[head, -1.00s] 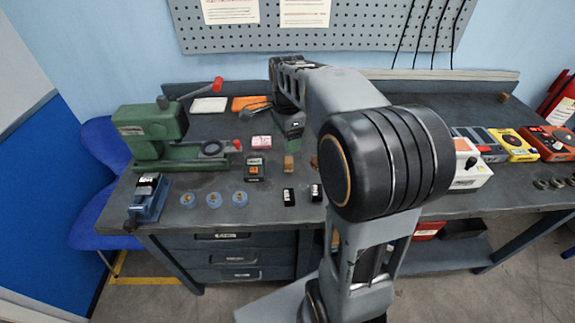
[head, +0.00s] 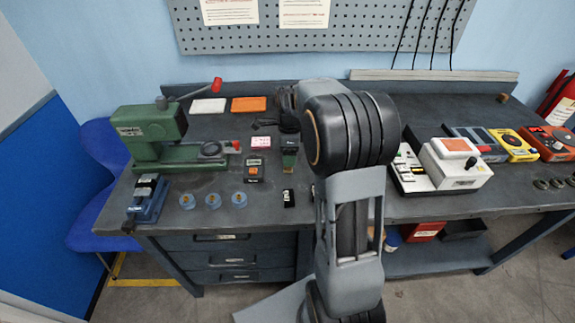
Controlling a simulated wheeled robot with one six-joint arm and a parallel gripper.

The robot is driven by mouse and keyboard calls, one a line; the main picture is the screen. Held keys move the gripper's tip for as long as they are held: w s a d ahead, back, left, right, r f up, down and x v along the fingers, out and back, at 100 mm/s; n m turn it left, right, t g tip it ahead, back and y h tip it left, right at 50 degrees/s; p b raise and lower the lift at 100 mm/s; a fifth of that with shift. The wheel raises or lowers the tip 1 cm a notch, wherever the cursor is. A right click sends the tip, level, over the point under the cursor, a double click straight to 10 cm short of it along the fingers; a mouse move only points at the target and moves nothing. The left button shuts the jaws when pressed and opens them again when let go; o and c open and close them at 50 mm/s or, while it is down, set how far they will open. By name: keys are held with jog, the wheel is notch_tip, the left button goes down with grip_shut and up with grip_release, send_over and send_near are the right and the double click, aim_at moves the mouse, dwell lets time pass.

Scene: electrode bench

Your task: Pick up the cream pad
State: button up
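A pale, cream-white flat pad (head: 208,106) lies near the back of the bench, left of a flat orange pad (head: 249,104). The dark end of my arm, with my gripper (head: 288,124), is over the middle of the bench, to the right of both pads and apart from them. The fingers are too small and dark to tell open from shut, and I see nothing held in them. My arm hides part of the bench centre.
A green press (head: 150,132) with a red-tipped lever stands left of the pads. In front are clear blue-rimmed discs (head: 213,200), a blue tool (head: 147,198) and small blocks. A white box (head: 456,165) and yellow meter (head: 514,145) stand right.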

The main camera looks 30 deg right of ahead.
jog(key=shift+d+f, duration=0.15)
jog(key=shift+f, duration=2.45)
jog(key=c, duration=1)
jog(key=shift+r, duration=0.1)
jog(key=shift+r, duration=0.55)
jog(key=s+a+r+b, duration=0.1)
jog(key=s+a+r, duration=0.4)
jog(key=s+r, duration=0.6)
jog(key=shift+s+a+r, duration=0.15)
jog(key=shift+s+r, duration=0.25)
jog(key=shift+s, duration=0.6)
